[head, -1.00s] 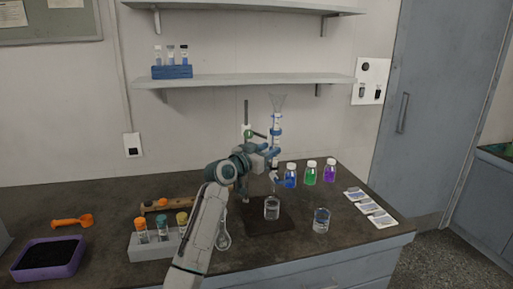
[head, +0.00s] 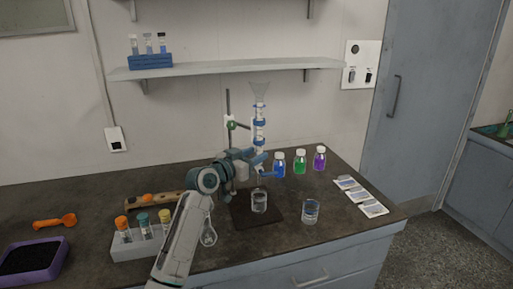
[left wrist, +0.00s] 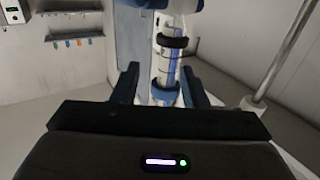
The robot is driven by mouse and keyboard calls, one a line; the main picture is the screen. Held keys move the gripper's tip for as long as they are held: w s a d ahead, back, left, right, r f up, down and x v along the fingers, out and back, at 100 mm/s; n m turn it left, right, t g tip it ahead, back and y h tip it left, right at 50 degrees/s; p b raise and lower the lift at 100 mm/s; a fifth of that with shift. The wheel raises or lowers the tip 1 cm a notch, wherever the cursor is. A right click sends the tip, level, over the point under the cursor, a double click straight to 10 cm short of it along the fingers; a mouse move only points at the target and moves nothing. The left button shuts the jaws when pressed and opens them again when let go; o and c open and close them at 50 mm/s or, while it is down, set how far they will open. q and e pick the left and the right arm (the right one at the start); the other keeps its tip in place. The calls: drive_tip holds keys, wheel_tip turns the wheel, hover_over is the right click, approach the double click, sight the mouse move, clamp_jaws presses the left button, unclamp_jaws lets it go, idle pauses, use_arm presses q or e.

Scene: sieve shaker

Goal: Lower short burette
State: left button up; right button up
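The short burette (head: 259,125) is a clear upright tube with blue bands and a wide funnel-like top. It stands beside a dark stand rod with a green clamp (head: 231,125). A glass beaker (head: 259,202) sits below it on a dark base plate. My left gripper (head: 259,163) is at the burette's lower part. In the left wrist view the burette (left wrist: 166,72) shows between the two separated fingers of my left gripper (left wrist: 162,85), with gaps on both sides. Its ends are cut off there. My right gripper is not in view.
Blue, green and purple bottles (head: 299,162) stand right of the burette. A second beaker (head: 311,211) is near the front edge. A tube rack (head: 122,248) and a round flask (head: 208,235) are near my left arm. White packets (head: 361,197) lie at right.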

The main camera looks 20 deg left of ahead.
use_arm(q)
drive_tip(key=shift+s+a+r, duration=0.15)
drive_tip(key=shift+s+a, duration=0.05)
drive_tip(key=s+a+r+p, duration=0.2)
drive_tip(key=s+r+p, duration=0.3)
drive_tip(key=r+p, duration=0.1)
drive_tip(key=shift+s+a+r, duration=0.15)
drive_tip(key=shift+a+r, duration=0.2)
drive_tip(key=shift+r, duration=0.55)
drive_tip(key=shift+f, duration=0.1)
